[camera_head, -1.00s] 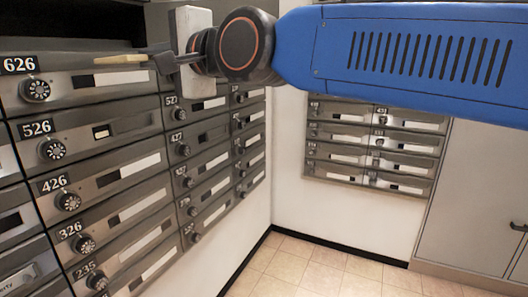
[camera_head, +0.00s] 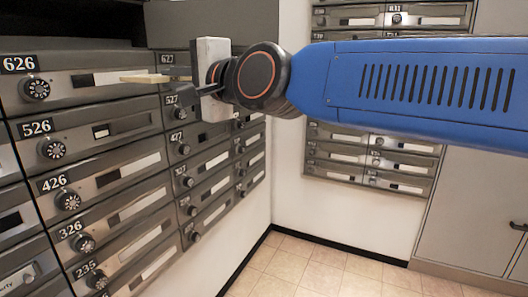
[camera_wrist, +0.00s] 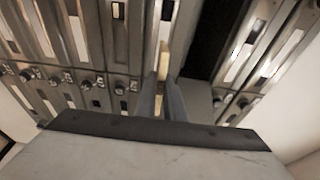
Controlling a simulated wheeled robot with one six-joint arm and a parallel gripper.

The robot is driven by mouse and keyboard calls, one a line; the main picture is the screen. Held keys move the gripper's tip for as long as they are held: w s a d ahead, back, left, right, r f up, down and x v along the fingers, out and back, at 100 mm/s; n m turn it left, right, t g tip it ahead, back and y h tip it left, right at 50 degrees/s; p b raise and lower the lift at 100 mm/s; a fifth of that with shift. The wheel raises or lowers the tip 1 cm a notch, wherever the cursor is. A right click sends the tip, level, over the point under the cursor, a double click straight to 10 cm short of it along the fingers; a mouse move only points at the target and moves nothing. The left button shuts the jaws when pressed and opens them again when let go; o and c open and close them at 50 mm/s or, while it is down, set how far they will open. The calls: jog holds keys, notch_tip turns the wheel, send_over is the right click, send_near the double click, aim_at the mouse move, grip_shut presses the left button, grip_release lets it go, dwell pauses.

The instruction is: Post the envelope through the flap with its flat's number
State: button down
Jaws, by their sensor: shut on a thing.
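The envelope (camera_head: 143,78) is a thin, pale tan strip seen nearly edge-on in the head view. It lies level in front of the right end of the 626 box (camera_head: 85,80). A gap to the box front cannot be judged. My gripper (camera_head: 180,82) is shut on its right end. In the wrist view the two fingers (camera_wrist: 163,98) point at the boxes with a tan sliver of envelope (camera_wrist: 163,60) between them. The number on the envelope cannot be read. Box 526 (camera_head: 88,133) is below 626, and box 627 (camera_head: 175,57) is to its right.
Rows of grey mailboxes with round dials continue downward, with 426 (camera_head: 100,181) and 326 (camera_head: 115,218) among them. A second bank (camera_head: 372,155) stands on the far wall. A grey cabinet (camera_head: 470,200) is at the right. The tiled floor (camera_head: 310,268) is clear.

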jog(key=w+d+f+m+t+h, duration=0.2)
jog(key=w+d+f+m+h, duration=0.3)
jog(key=w+d+f, duration=1)
jog(key=w+d+f+m+t+h, duration=0.3)
jog(key=w+d+f+h, duration=0.5)
jog(key=d+f, duration=1.45)
jog(key=w+d+f+m+t+h, duration=0.1)
jog(key=w+d+f+m+h, duration=0.7)
jog(key=f, duration=2)
notch_tip(320, 180, down, 14)
jog(key=d+n+y, duration=0.1)
jog(key=n+y, duration=0.5)
jog(key=y, duration=0.1)
jog(key=shift+r, duration=0.2)
